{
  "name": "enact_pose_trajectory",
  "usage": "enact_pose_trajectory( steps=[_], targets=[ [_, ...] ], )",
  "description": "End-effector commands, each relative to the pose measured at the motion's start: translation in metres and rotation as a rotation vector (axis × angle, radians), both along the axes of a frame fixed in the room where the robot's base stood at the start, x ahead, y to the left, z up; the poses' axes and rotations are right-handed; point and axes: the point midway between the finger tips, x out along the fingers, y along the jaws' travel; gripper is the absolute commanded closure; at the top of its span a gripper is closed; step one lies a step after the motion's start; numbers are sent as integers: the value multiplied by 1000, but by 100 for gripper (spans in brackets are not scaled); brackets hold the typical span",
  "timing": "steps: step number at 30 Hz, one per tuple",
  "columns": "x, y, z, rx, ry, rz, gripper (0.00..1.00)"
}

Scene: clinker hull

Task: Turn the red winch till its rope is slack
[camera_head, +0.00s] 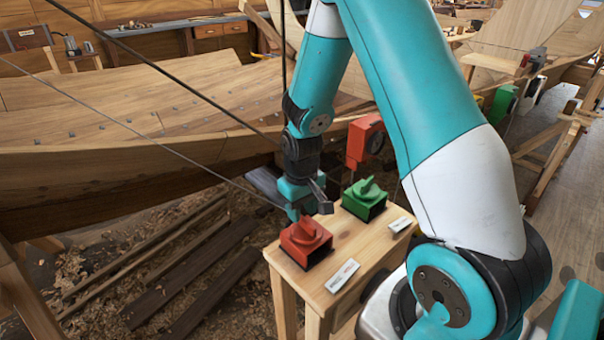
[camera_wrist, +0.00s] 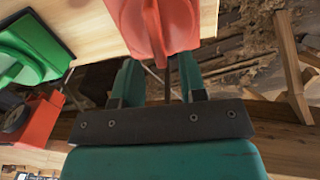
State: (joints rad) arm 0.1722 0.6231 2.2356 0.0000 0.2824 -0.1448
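A red box with a dark round face (camera_head: 365,140), which looks like the red winch, stands behind the wooden stand; it also shows at the left of the wrist view (camera_wrist: 35,120). A red turn-knob on a dark base (camera_head: 305,240) sits on the stand's near left corner. In the wrist view the red knob (camera_wrist: 165,22) lies just beyond my fingertips. My gripper (camera_head: 318,197) is open, pointing down close behind the red knob; contact cannot be told. Two ropes (camera_head: 150,130) run straight from upper left towards the arm; their ends are hidden.
A green knob (camera_head: 365,198) is beside the red one on the wooden stand (camera_head: 345,258), with white labels in front. The plank hull (camera_head: 120,110) fills the left. Timbers (camera_head: 190,275) lie on the shavings below. More green and red boxes (camera_head: 502,104) stand farther right.

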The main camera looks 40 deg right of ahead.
Motion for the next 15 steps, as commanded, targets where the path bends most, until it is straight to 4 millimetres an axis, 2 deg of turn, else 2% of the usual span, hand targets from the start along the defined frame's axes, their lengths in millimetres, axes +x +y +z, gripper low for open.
enact_pose_trajectory(
  steps=[9, 15],
  targets=[
    [1, 0, 83, -1, -7, 0, 62],
    [0, 0, 124, -1, -5, 0, 62]
  ],
)
